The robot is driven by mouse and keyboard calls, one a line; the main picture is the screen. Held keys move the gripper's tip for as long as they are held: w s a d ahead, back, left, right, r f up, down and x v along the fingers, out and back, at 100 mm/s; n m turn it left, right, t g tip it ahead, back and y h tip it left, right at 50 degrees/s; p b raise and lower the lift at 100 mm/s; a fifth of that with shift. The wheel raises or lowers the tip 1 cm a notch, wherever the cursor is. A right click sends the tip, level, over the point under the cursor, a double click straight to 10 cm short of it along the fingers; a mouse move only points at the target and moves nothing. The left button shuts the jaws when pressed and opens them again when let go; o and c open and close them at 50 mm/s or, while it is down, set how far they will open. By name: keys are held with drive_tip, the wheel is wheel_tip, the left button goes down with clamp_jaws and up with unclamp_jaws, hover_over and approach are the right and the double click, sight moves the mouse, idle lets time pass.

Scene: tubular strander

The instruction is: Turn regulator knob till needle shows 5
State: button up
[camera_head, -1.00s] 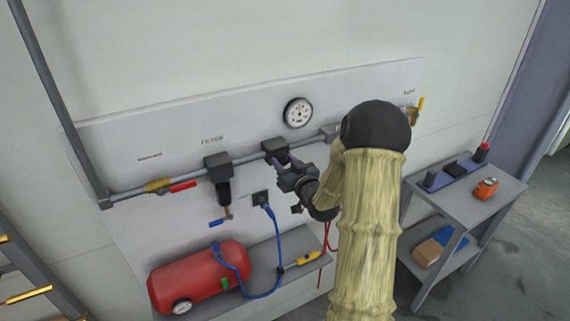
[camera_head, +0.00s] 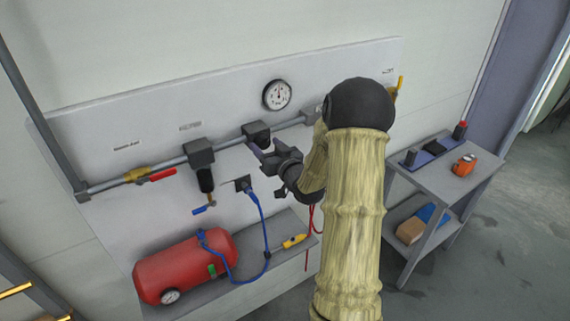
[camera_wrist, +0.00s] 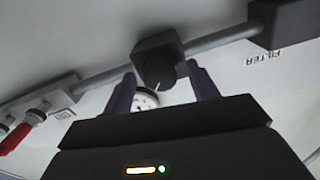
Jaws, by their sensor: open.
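The regulator (camera_head: 256,131) is a dark block on the grey pipe, below the round white pressure gauge (camera_head: 277,95). The gauge's needle points roughly upward; its numbers are too small to read. My gripper (camera_head: 265,148) is just below the regulator, open and empty. In the wrist view the black regulator knob (camera_wrist: 160,70) hangs from its block and bears a white line. My gripper's two dark fingers (camera_wrist: 160,76) stand on either side of the knob, with gaps visible. Part of the gauge (camera_wrist: 146,101) shows between the fingers, partly hidden by my gripper.
The filter (camera_head: 201,152) is on the pipe to the left, and a red-handled valve (camera_head: 155,175) lies further left. A red tank (camera_head: 185,266) and a blue hose (camera_head: 261,222) are below. A grey cart (camera_head: 447,180) stands right.

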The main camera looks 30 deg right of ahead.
drive_tip(key=s+b, duration=1.1)
drive_tip(key=s, duration=0.5)
drive_tip(key=shift+s+d, duration=0.3)
drive_tip(key=a+f+g+h, duration=0.2)
drive_tip(key=a+f+g, duration=0.55)
drive_tip(key=f, duration=0.35)
drive_tip(key=s+a+f+n+g+y, duration=0.1)
drive_tip(key=s+a+f+g, duration=0.5)
drive_tip(key=s+a+g, duration=0.2)
drive_tip(key=s+a, duration=0.2)
drive_tip(key=a, duration=0.1)
drive_tip(key=shift+f, duration=0.2)
